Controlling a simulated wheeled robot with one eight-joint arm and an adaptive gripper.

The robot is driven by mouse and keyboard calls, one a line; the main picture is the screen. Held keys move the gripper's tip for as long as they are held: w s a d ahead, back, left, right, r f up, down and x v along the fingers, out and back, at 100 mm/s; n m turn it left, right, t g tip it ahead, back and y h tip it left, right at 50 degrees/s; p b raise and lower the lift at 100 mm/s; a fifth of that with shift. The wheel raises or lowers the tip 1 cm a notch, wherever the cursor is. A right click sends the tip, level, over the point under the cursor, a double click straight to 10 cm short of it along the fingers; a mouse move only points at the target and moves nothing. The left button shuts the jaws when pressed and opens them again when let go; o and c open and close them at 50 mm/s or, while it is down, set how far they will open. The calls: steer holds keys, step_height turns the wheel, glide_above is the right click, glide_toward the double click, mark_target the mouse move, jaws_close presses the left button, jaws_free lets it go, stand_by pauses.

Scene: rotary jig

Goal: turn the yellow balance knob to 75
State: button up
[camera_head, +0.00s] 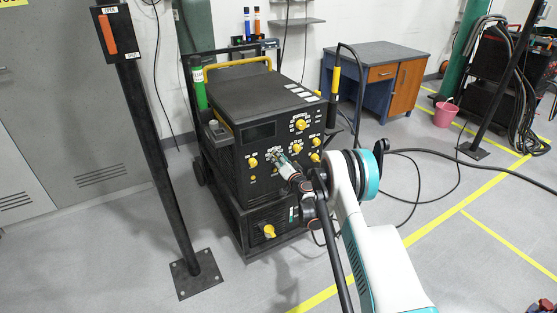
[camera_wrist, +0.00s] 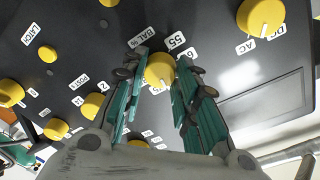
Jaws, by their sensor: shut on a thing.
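The yellow balance knob (camera_wrist: 160,70) sits on the dark panel in the wrist view, next to a label reading "BAL %" and a "55" mark. My gripper (camera_wrist: 159,75) has its two green-padded fingers on either side of the knob, shut on it. Other scale labels around the knob are partly hidden by the fingers, and I cannot read where the knob points. In the head view my gripper (camera_head: 279,159) is at the front panel of the black machine (camera_head: 268,101), and it hides the knob there.
Other yellow knobs sit close by on the panel, one at upper right (camera_wrist: 260,16) near an "AC" label and one at left (camera_wrist: 93,106). A black post (camera_head: 160,170) stands left of the machine. A desk (camera_head: 375,55) stands behind at right. Cables lie on the floor.

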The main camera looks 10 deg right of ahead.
steer(key=m, duration=0.6)
steer(key=shift+d, duration=0.1)
stand_by(0.5)
steer(key=o, duration=1.1)
steer(key=shift+c, duration=0.2)
steer(key=v, duration=1.2)
steer(key=shift+r, duration=0.15)
